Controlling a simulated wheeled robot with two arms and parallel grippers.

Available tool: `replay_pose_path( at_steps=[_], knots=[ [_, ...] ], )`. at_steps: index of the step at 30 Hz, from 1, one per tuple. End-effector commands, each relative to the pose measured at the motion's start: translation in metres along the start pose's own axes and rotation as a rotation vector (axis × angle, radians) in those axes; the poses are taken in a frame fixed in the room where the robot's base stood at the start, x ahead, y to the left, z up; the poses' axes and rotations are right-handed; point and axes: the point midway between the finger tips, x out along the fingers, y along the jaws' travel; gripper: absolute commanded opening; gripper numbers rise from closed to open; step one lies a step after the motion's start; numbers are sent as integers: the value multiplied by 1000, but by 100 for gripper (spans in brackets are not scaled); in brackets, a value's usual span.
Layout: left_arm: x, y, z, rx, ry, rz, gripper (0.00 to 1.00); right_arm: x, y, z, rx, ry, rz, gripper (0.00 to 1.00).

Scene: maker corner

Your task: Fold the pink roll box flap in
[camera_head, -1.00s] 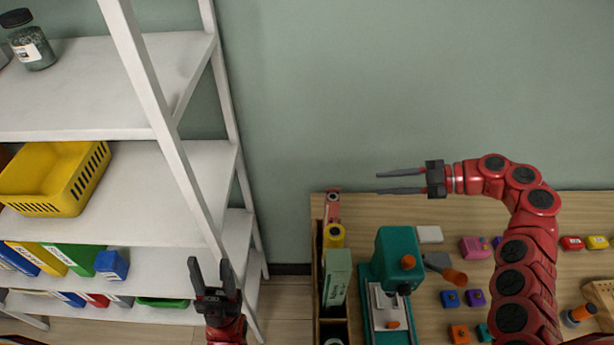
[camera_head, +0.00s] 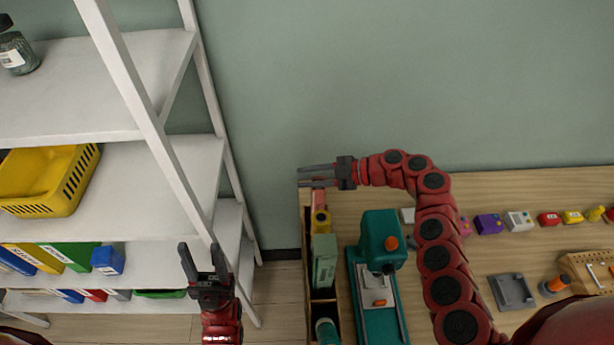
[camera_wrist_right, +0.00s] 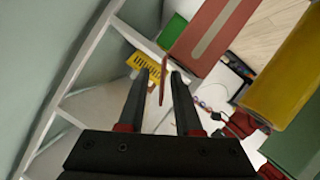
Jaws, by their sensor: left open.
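The pink roll box (camera_head: 319,199) stands at the back end of a wooden holder on the table. In the right wrist view the pink box (camera_wrist_right: 212,32) has a pale stripe, and a thin pink flap (camera_wrist_right: 163,82) juts from its near corner, seen nearly edge-on. My right gripper (camera_head: 302,176) is open, just behind and above the box. In the right wrist view its fingertips (camera_wrist_right: 159,71) lie on either side of the flap; I cannot tell whether they touch it. My left gripper (camera_head: 202,247) is open and empty, away by the shelf.
A yellow box (camera_head: 321,222) and a green box (camera_head: 324,262) stand in front of the pink one in the wooden holder (camera_head: 306,240). A teal machine (camera_head: 380,240) stands to the right. A white shelf (camera_head: 130,165) is at the left.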

Motion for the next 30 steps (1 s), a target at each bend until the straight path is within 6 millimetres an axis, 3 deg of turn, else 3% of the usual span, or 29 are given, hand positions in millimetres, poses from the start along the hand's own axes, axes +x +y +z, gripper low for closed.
replay_pose_path(
  at_steps=[9,15,30],
  knots=[
    [0,0,0,0,0,0,50,4,0,0,1,1,-1,33],
    [0,0,0,0,0,0,50,4,0,0,1,1,-1,0],
    [0,0,0,0,0,0,50,4,0,-1,1,2,-1,0]
  ],
)
